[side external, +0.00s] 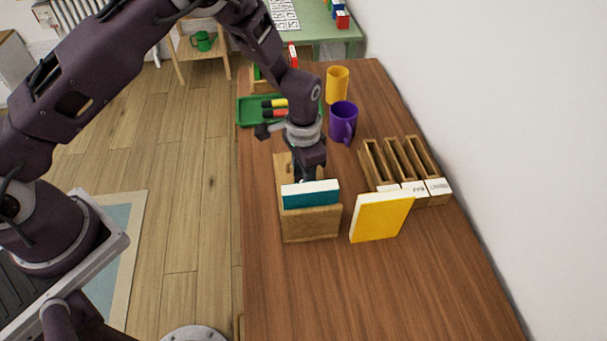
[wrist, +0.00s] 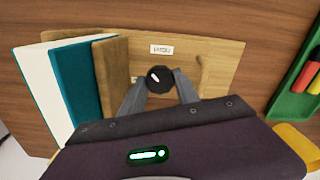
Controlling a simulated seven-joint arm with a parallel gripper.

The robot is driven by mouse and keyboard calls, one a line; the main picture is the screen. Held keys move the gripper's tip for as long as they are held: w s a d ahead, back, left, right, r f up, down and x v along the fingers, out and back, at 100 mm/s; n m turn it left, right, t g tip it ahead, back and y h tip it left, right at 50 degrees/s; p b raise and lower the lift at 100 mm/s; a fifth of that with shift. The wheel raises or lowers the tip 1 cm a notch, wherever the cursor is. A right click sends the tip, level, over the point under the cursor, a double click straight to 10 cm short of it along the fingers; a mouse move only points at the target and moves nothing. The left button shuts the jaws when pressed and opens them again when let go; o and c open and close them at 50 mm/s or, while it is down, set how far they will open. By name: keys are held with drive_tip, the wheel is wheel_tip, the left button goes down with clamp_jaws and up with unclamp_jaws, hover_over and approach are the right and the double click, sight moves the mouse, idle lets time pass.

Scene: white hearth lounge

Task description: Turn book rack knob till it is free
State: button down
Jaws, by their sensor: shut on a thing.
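The wooden book rack (side external: 311,224) stands on the brown table, with a teal book (side external: 310,196) in it; in the wrist view the rack's board (wrist: 205,55) bears a small white label (wrist: 161,50). The knob (wrist: 159,79) is round and black and sits just below that label in the wrist view. My gripper (wrist: 160,86) is shut on the knob, with one finger on each side of it. In the side view my gripper (side external: 311,172) reaches down behind the teal book, and the knob is hidden there.
A yellow book (side external: 380,217) stands right of the rack. A slotted wooden holder (side external: 407,165), a purple mug (side external: 343,122) and a yellow cup (side external: 337,85) are near the wall. A green tray (side external: 247,111) lies behind. The table's front is clear.

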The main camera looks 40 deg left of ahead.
drive_tip(key=n, duration=1.1)
drive_tip(key=shift+n, duration=2)
drive_tip(key=shift+w, duration=0.1)
drive_tip(key=c, duration=0.9)
unclamp_jaws()
wheel_tip(320, 180, up, 7)
drive_tip(key=shift+r, duration=0.1)
